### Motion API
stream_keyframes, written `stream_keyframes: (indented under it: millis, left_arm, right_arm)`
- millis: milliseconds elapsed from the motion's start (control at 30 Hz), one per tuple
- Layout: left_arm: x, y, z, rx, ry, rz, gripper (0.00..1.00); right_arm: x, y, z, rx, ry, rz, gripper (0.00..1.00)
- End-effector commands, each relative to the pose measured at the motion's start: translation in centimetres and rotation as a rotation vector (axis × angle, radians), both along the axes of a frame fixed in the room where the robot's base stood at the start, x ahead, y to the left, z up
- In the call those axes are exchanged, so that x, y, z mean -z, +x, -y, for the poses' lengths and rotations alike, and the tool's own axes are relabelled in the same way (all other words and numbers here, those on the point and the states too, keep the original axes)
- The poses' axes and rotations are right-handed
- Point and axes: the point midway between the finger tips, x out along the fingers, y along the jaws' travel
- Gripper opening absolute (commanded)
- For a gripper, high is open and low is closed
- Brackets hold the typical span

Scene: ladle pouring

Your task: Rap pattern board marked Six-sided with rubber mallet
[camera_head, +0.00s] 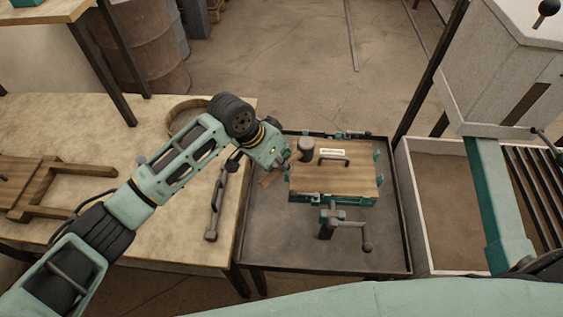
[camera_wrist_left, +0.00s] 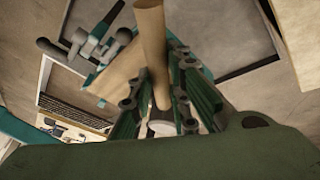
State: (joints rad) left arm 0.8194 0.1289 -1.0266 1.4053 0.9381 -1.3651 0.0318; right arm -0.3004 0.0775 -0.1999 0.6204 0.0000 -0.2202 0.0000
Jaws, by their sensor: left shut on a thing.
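The pattern board (camera_head: 360,183) is a wooden plate with a dark handle and a small white label too small to read. It sits on a teal machine base on the dark metal table. My left gripper (camera_head: 287,158) is at the board's left edge, shut on the mallet's wooden handle. The handle also shows between the fingers in the left wrist view (camera_wrist_left: 152,50). The dark cylindrical mallet head (camera_head: 306,147) is over the board's upper left corner; I cannot tell whether it touches. My right gripper is not in view.
A crank (camera_head: 347,222) sticks out in front of the board. The wooden bench (camera_head: 120,130) at left holds a round ring, a dark tool (camera_head: 215,205) and a wooden frame (camera_head: 55,188). A sand-filled box (camera_head: 440,190) stands at right. The dark tabletop's front left is clear.

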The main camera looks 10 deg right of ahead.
Motion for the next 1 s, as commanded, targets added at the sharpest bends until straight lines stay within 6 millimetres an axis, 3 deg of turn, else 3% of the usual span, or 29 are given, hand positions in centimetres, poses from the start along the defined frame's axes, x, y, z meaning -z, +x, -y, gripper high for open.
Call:
stream_keyframes:
  millis: [167, 567, 1000]
  left_arm:
    - [-0.2, 0.0, 0.1, 0.000, -0.002, 0.000, 0.00]
    - [0.1, 0.1, 0.1, 0.000, -0.002, 0.002, 0.00]
    - [3.2, 0.1, 0.1, 0.000, -0.003, 0.003, 0.00]
  right_arm:
    - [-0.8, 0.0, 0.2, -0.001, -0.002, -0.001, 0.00]
    - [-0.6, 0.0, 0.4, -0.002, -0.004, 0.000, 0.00]
    - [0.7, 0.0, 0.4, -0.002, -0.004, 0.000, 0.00]
